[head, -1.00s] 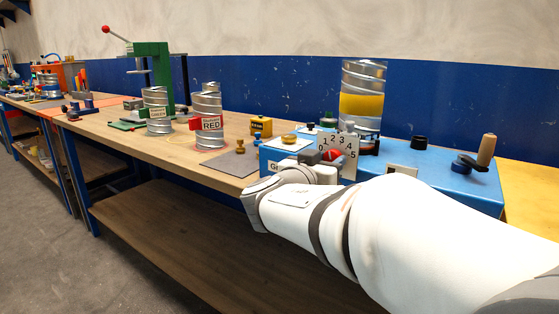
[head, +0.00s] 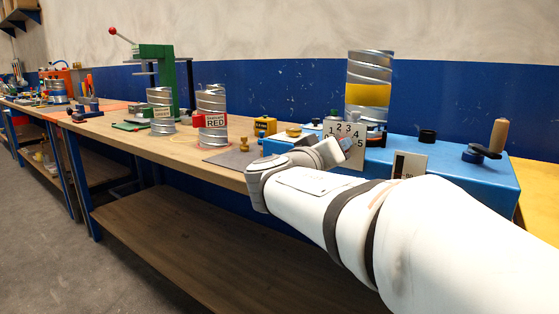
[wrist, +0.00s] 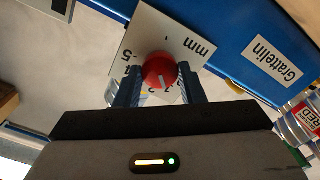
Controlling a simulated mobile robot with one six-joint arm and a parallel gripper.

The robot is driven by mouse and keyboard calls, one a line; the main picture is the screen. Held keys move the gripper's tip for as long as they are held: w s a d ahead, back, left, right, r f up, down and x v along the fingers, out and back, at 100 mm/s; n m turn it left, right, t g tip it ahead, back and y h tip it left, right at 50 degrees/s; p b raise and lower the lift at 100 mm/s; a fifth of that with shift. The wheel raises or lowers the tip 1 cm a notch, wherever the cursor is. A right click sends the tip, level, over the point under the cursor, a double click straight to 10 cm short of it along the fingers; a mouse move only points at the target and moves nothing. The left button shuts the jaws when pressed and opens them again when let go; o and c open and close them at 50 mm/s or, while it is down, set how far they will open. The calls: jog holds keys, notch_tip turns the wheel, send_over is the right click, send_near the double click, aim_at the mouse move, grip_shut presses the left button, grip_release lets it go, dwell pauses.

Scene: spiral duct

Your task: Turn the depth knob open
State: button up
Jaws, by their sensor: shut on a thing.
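The depth knob (wrist: 160,72) is red with a pale pointer line, on a white dial plate (wrist: 172,30) marked "mm" and numbers in the wrist view. My gripper (wrist: 160,88) is shut on the knob, one finger on each side of it. In the head view the dial plate (head: 340,130), numbered 1 to 5, stands at the front of the blue machine (head: 455,170). There my gripper and wrist hide the knob and the plate's lower part. Some numbers are covered by the fingers in the wrist view.
A spiral duct with a yellow band (head: 368,95) stands on the machine. A crank with a wooden handle (head: 497,135) is at its right. A duct labelled RED (head: 211,105) and a green press (head: 160,75) stand further left on the bench.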

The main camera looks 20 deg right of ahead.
jog(key=shift+f+n+p, duration=0.15)
jog(key=shift+n+p, duration=4.45)
jog(key=shift+n, duration=9.1)
jog(key=o, duration=1)
